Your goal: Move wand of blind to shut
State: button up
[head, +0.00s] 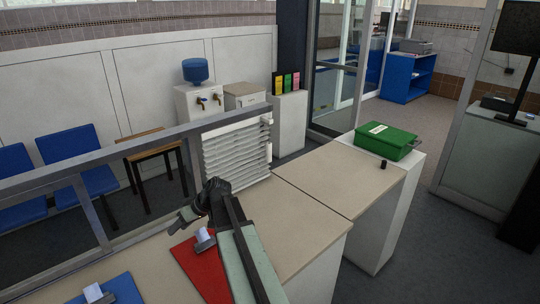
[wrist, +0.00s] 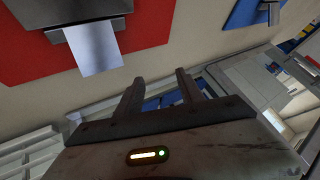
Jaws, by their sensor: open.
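The white slatted blind (head: 238,152) hangs below a grey rail behind the counter in the head view. Its slats show as separate stacked strips. I cannot make out its wand in either view. White slat-like strips show at the lower left of the wrist view (wrist: 28,150). My gripper (head: 184,216) is over the counter, in front of and left of the blind's lower part. In the wrist view my gripper (wrist: 157,84) has its two dark fingers apart with nothing between them. My arm hides part of the counter and the blind's lower left edge.
A red clipboard (head: 203,272) and a blue clipboard (head: 122,290) lie on the counter (head: 310,238) below my gripper. The grey rail (head: 140,152) runs along the counter's far side. A green box (head: 388,141) stands at the right.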

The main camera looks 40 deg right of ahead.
jog(key=w+d+r+t+b, duration=0.1)
jog(key=w+d+t, duration=0.1)
jog(key=d, duration=0.5)
jog(key=w+d+r+t, duration=0.1)
jog(key=d+t, duration=0.1)
jog(key=d, duration=0.4)
jog(key=m+t+h+b, duration=0.2)
jog(key=t+h+b, duration=0.1)
jog(key=t+h, duration=0.45)
send_near(271, 149)
jog(key=w, duration=0.3)
jog(key=shift+y, duration=0.35)
jog(key=w, duration=0.5)
jog(key=w+d, duration=0.1)
jog(key=w, duration=0.2)
jog(key=shift+w+d, duration=0.1)
jog(key=shift+d, duration=0.05)
grip_shut()
